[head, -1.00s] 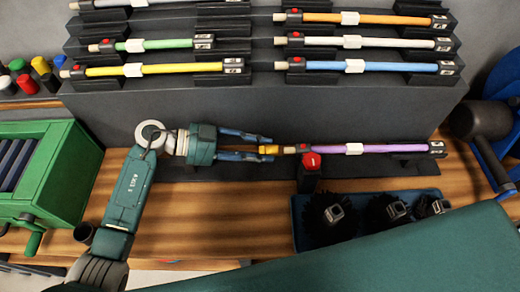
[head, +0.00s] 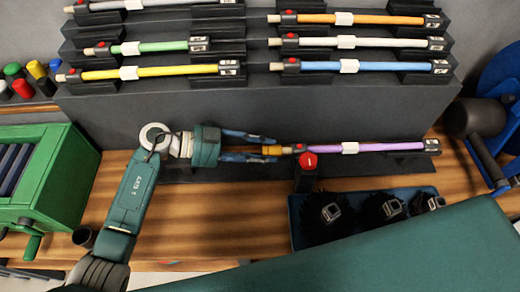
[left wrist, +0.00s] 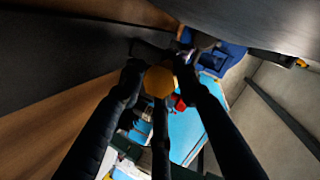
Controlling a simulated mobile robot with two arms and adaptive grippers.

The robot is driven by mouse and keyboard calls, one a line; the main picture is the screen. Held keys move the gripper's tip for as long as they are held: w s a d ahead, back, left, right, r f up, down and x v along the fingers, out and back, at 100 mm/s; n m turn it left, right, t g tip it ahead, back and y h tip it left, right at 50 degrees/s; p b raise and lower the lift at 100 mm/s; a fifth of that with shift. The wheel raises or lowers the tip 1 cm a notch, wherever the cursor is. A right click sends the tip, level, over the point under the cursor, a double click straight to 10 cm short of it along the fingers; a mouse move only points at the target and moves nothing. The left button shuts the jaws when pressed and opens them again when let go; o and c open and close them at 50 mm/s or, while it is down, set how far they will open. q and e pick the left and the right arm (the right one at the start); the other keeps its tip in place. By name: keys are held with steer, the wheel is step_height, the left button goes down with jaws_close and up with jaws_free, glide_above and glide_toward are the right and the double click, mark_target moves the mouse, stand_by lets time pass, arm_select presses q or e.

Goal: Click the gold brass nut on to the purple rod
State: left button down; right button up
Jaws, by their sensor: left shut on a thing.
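The purple rod (head: 385,147) lies level on dark supports at the front of the rack, with a white collar and a black, red-buttoned socket (head: 299,149) at its left end. My left gripper (head: 274,149) comes in from the left and is shut on the gold brass nut (head: 271,150). The nut is in line with the rod's left end and appears to meet its tip; I cannot tell if it is seated. In the left wrist view the nut (left wrist: 158,82) shows as a gold hexagon between the fingers, hiding the rod behind it. My right gripper is not in view.
A red-topped black post (head: 307,172) stands just below the rod's left end. A tray (head: 296,222) of black brushes is in front. More coloured rods sit on the stepped rack (head: 255,100) behind. A green crank box (head: 50,185) stands left.

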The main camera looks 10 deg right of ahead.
arm_select(q)
steer(key=shift+s+d, duration=0.25)
steer(key=shift+d, duration=1)
stand_by(0.3)
steer(key=c, duration=1.2)
jaws_free()
steer(key=shift+a, duration=0.15)
steer(key=v, duration=1.2)
